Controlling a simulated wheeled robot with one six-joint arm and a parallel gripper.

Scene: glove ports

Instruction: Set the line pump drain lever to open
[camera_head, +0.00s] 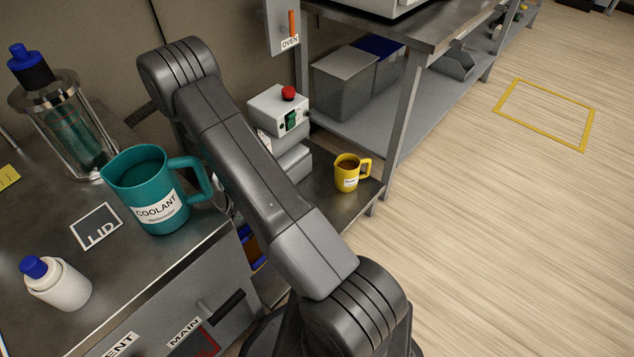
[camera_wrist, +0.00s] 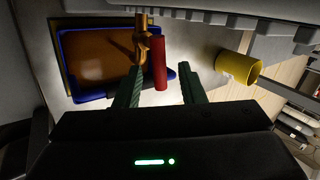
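The red drain lever (camera_wrist: 159,64) shows in the wrist view, pointing towards me beside a brass valve (camera_wrist: 143,42). My gripper (camera_wrist: 161,67) is open, with one green fingertip on each side of the lever's red grip. The left fingertip is close to the brass valve; I cannot tell whether either finger touches the lever. In the head view my arm hides the gripper and lever. The grey machine with a red button (camera_head: 278,112) stands behind my arm; I cannot tell whether it is the line pump.
A yellow mug (camera_wrist: 237,68) is right of the fingers, and also shows in the head view (camera_head: 346,174). A teal coolant jug (camera_head: 150,190) and white bottle (camera_head: 62,287) stand on the bench. Floor at right is clear.

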